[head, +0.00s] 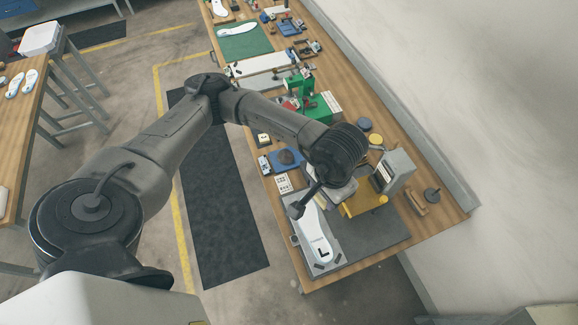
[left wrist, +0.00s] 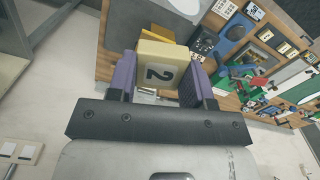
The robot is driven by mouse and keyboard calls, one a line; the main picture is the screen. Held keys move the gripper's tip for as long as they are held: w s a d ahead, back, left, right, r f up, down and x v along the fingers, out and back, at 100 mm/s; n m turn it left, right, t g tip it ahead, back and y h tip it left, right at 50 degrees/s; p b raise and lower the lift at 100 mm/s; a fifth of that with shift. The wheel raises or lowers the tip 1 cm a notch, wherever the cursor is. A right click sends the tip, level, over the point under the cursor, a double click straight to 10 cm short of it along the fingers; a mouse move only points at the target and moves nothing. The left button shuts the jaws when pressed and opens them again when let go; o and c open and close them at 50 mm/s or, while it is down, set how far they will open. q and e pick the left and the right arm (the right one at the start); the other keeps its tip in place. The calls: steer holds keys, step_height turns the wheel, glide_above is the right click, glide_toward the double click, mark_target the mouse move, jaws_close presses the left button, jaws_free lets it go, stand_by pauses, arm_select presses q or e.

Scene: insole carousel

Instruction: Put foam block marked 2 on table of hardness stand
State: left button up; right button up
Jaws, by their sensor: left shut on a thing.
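The pale yellow foam block marked 2 (left wrist: 160,72) sits between the two purple fingers of my left gripper (left wrist: 158,84) in the left wrist view. The gripper is shut on it, and the dark figure 2 faces the camera. In the head view my left arm reaches from the left over the near end of the workbench; its gripper and the block are largely hidden behind the wrist. A grey upright device (head: 397,171), which looks like the hardness stand, stands just right of the wrist. I cannot clearly make out its table. My right gripper is not in view.
A white insole (head: 314,236) marked L lies on a grey plate at the bench's near end. A yellow piece (head: 364,203) lies beside the device, and a dark weight (head: 432,194) stands to its right. Tools crowd the bench further back. A wall borders the right.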

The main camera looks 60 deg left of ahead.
arm_select(q)
step_height(320, 180, down, 14)
steer(key=w+a+n+b, duration=0.2)
steer(key=a+n+b, duration=0.1)
steer(key=b, duration=0.6)
steer(key=m+b, duration=1)
steer(key=m, duration=0.9)
glide_above(285, 156)
step_height(285, 156, down, 20)
steer(key=shift+f, duration=2.05)
